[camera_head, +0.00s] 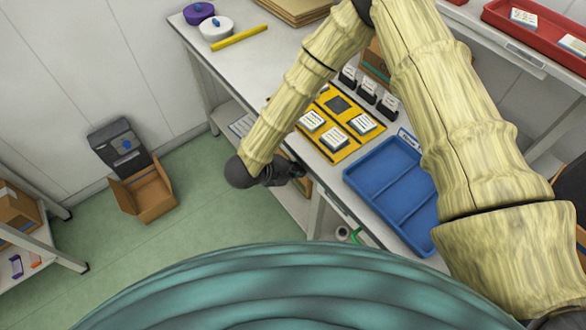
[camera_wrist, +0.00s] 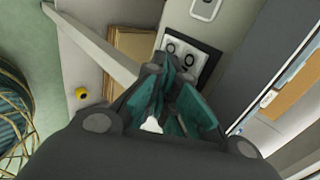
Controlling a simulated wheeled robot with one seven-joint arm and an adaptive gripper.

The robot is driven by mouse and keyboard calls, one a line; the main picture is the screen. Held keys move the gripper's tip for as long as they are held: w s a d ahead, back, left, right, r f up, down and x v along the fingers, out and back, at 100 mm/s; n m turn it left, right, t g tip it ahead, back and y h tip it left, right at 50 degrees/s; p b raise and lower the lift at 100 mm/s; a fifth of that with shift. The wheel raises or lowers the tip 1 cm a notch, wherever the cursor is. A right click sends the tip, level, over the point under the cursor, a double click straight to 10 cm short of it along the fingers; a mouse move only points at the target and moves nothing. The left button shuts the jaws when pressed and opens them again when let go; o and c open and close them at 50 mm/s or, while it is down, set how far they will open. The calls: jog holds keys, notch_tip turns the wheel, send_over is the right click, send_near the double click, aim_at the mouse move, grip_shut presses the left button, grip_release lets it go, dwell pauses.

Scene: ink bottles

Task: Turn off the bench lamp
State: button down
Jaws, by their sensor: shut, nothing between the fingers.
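I cannot make out the bench lamp itself in either view. In the wrist view a white plate with round dark-ringed parts (camera_wrist: 180,52) sits in a black frame just beyond my fingertips; whether it is the lamp's switch I cannot tell. My gripper (camera_wrist: 165,72) is shut and empty, with dark fingers and teal inner faces, and its tips cover part of the plate's lower edge. I cannot tell whether they touch it. In the head view my gripper (camera_head: 297,171) is beside the front edge of the bench (camera_head: 262,84), partly hidden by its own wrist.
A blue tray (camera_head: 388,205) and a yellow tray with white-labelled items (camera_head: 352,153) are on the bench near my arm. An open cardboard box (camera_head: 143,193) stands on the floor at left. A yellow knob (camera_wrist: 82,93) shows left of my fingers.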

jog(key=shift+r+p, duration=0.55)
jog(key=shift+r, duration=0.25)
jog(key=b+v, duration=0.1)
jog(key=v, duration=1.2)
jog(key=shift+s+a+f+b, duration=0.25)
jog(key=shift+a+b, duration=0.1)
jog(key=shift+a, duration=0.15)
jog(key=shift+r, duration=0.1)
